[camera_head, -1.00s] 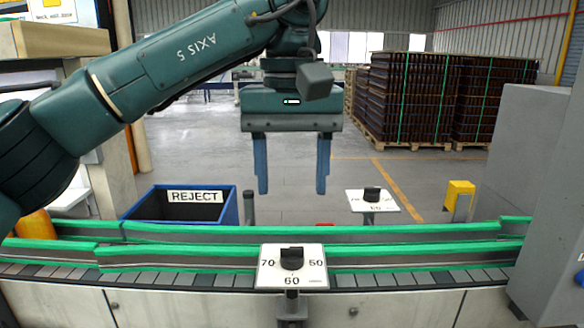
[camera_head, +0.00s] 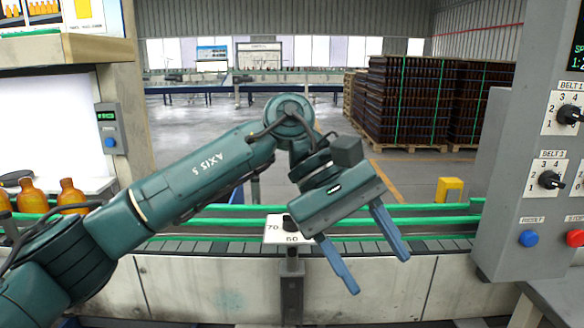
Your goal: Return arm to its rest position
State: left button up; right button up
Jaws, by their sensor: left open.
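My left arm comes in from the left, teal-green and marked AXIS 5. Its gripper (camera_head: 378,275) has two blue fingers spread apart, with nothing between them. The gripper is tilted and points down and to the right, in front of the conveyor's near side. My right gripper is not in view.
Amber bottles (camera_head: 71,193) stand at the left edge beside the arm. A grey control panel (camera_head: 512,190) with dials and buttons stands at the right. A yellow block (camera_head: 450,189) and stacked dark crates (camera_head: 408,100) are behind the conveyor. Space right of the gripper is clear up to the panel.

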pick_arm(q)
jog(key=s+d+n+g+h, duration=0.3)
jog(key=d+g+h, duration=0.1)
jog(key=h, duration=0.1)
jog(key=w+a+f+m+t+h+p, duration=0.1)
jog(key=w+a+f+m+t+h, duration=0.35)
jog(key=m+t, duration=0.95)
jog(key=w+a+f+m+t+h+p, duration=0.1)
jog(key=w+a+f+m+t+h, duration=0.4)
jog(key=m+t, duration=0.95)
jog(key=s+a+f+n+g+y, duration=0.1)
jog(key=a+f+n+y, duration=0.45)
jog(key=f, duration=0.25)
jog(key=s+a+f+n+g+y, duration=0.1)
jog(key=s+a+f+n+y, duration=0.1)
jog(key=a+f+n+y, duration=0.4)
jog(key=s+a+f+n+g+y, duration=0.3)
jog(key=s+f+n, duration=0.1)
jog(key=s+f, duration=0.2)
jog(key=s+a+f+n+g+y, duration=0.3)
jog(key=s+f+n, duration=0.1)
jog(key=s+f, duration=0.3)
notch_tip(320, 180, down, 2)
jog(key=shift+s+a+f+n+p, duration=0.2)
jog(key=shift+s+a+n+p, duration=0.05)
jog(key=shift+n+p, duration=0.15)
jog(key=shift+w+g, duration=0.1)
jog(key=shift+g, duration=0.15)
